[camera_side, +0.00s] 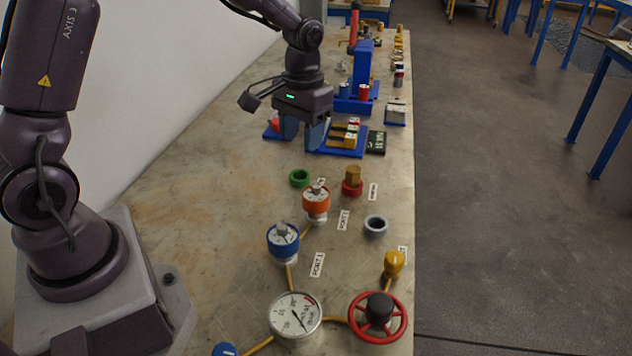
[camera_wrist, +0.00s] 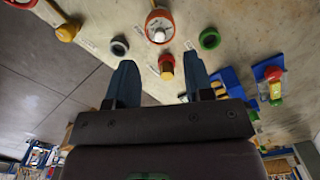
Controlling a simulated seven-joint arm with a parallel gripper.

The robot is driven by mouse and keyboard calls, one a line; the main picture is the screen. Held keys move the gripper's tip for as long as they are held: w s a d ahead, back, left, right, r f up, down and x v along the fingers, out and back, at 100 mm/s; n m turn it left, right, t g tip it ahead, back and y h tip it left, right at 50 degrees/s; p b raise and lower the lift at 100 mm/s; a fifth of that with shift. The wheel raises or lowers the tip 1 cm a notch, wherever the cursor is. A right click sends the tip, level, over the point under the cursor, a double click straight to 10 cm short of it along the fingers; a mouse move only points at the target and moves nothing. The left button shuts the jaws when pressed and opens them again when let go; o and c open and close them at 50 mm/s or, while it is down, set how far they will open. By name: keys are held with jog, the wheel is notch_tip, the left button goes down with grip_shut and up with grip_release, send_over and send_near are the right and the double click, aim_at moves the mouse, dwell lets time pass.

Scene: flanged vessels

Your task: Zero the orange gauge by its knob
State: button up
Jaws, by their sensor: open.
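The orange gauge (camera_side: 316,206) stands upright on the bench in the side view, with a white dial face and a grey knob (camera_side: 317,188) on top. It also shows at the top edge of the wrist view (camera_wrist: 159,26), with its knob (camera_wrist: 158,36) facing the camera. My gripper (camera_side: 303,140) is open and empty, behind and above the gauge in the side view, with its fingers pointing down. In the wrist view the two fingers (camera_wrist: 160,62) are spread apart, and the gauge lies beyond their tips. The needle reading is too small to tell.
A blue gauge (camera_side: 283,243) stands in front of the orange one. A green ring (camera_side: 300,178), a brass knob on a red base (camera_side: 353,181) and a grey ring (camera_side: 375,226) are close by. A red handwheel (camera_side: 378,317) and blue trays (camera_side: 345,141) flank the area.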

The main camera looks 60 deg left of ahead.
aim_at(316, 185)
jog(key=shift+n+t, duration=0.3)
jog(key=shift+n, duration=0.3)
jog(key=w+f, duration=0.1)
jog(key=f, duration=0.3)
jog(key=w+f, duration=0.1)
jog(key=f, duration=0.3)
jog(key=w+f, duration=0.1)
jog(key=f, duration=0.4)
jog(key=shift+w+a, duration=0.1)
jog(key=shift+a, duration=0.1)
jog(key=shift+r, duration=0.1)
grip_shut()
